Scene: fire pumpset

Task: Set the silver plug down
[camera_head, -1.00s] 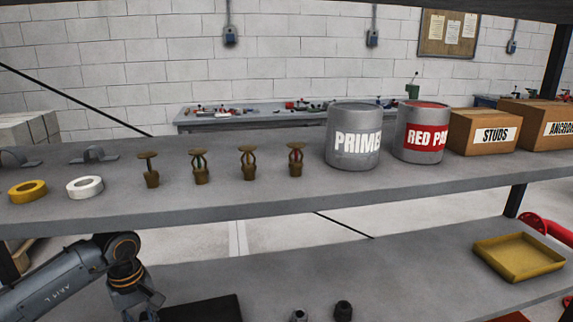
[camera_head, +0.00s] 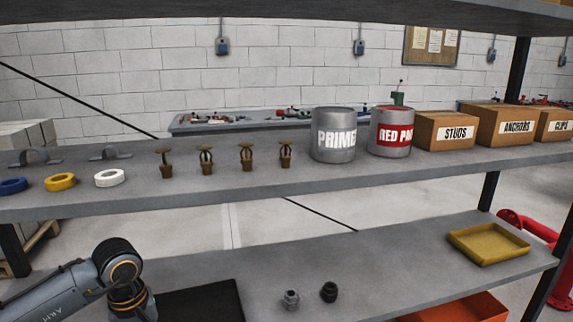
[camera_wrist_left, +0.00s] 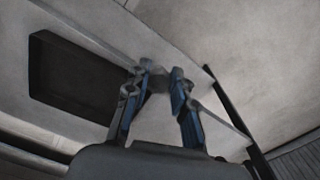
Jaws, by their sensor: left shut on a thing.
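In the left wrist view my left gripper (camera_wrist_left: 161,74) has its blue fingers closed around a small grey thing (camera_wrist_left: 157,79), which looks like the silver plug. The fingers hide part of it, and the picture is too blurred for detail. The grey lower shelf (camera_wrist_left: 112,58) lies beyond the fingertips. In the head view only my left arm shows at the lower left; its gripper is below the picture. My right gripper is not in view.
A black flat tray or mat (camera_head: 205,300) lies left of the fittings; it also shows in the left wrist view (camera_wrist_left: 80,82). A yellow tray (camera_head: 488,243) sits at the right end. The upper shelf (camera_head: 235,192) overhangs behind. Bare shelf lies between fittings and yellow tray.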

